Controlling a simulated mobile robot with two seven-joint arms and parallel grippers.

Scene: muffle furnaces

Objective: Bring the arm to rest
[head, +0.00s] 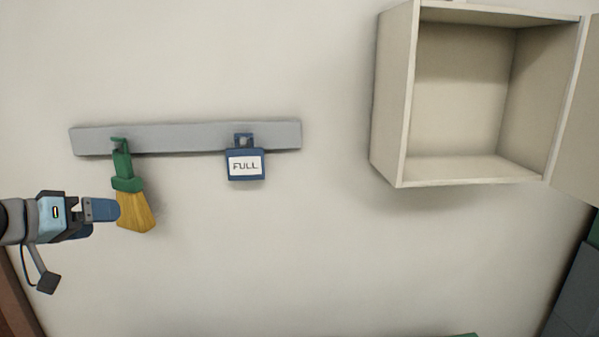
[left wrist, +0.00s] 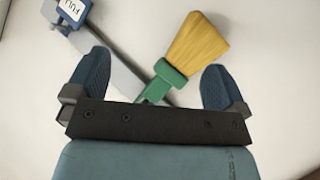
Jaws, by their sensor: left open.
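My left gripper (head: 104,209) is at the left of the head view, with its blue fingertips close beside the brush. In the left wrist view its two fingers (left wrist: 155,78) are spread wide apart. A brush with a green handle (head: 122,165) and yellow bristles (head: 136,211) hangs from a hook on the grey wall rail. In the left wrist view the brush (left wrist: 195,50) shows beyond the gap between the fingers, and neither finger is closed on it. The lower end of its handle there is hidden behind the gripper body. My right gripper is in neither view.
The grey rail (head: 190,138) is fixed to the pale wall. A blue tag reading FULL (head: 245,165) hangs at its right part. An open, empty cabinet (head: 393,100) is on the wall at the upper right, its door (head: 580,120) swung out. The wall between is clear.

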